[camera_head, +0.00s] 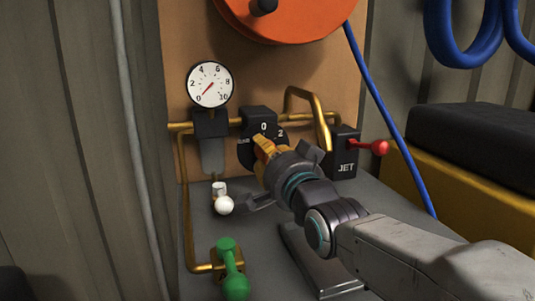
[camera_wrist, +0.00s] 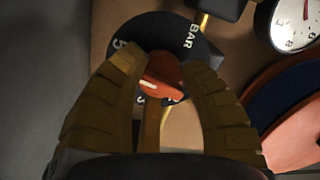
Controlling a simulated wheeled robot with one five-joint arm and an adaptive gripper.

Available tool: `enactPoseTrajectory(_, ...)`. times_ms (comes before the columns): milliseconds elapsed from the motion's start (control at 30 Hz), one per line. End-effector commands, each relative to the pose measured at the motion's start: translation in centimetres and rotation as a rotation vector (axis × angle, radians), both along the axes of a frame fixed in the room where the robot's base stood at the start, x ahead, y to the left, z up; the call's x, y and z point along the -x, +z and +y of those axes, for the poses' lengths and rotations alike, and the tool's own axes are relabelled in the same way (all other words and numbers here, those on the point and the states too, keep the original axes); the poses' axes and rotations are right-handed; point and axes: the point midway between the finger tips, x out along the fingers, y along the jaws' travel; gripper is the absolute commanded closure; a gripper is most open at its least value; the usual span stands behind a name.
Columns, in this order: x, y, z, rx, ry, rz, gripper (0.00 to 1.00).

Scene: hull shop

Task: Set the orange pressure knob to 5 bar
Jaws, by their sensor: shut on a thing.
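The orange pressure knob (camera_wrist: 165,78) sits at the centre of a round black dial (camera_wrist: 190,38). In the wrist view my gripper (camera_wrist: 158,62) has its two ribbed fingers on either side of the knob, shut on it. A 5, a 3 and BAR show on the dial there; the knob's pointer mark against the scale is hard to tell. In the head view my gripper (camera_head: 262,148) covers the knob and most of the dial (camera_head: 266,129), leaving 0 and 2 visible. The white pressure gauge (camera_head: 210,84) has its red needle near 0.
A red-handled JET valve (camera_head: 375,147) is right of the dial. A white-knobbed lever (camera_head: 224,205) and a green handle (camera_head: 231,270) stand below left. Brass pipes (camera_head: 300,95) run around the dial. An orange reel (camera_head: 285,18) hangs above, with a blue hose (camera_head: 385,120) descending.

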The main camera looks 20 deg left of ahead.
Motion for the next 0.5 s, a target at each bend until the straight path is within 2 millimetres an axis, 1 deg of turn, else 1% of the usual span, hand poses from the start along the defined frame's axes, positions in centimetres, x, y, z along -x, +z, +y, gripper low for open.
enactPoseTrajectory(33, -0.18, 0.35, -0.23, -0.005, -0.006, -0.006, 0.59)
enactPoseTrajectory(300, -0.10, 0.17, -0.13, -0.002, -0.002, -0.003, 0.35)
enactPoseTrajectory(500, -0.06, 0.08, -0.08, -0.001, -0.001, -0.002, 0.34)
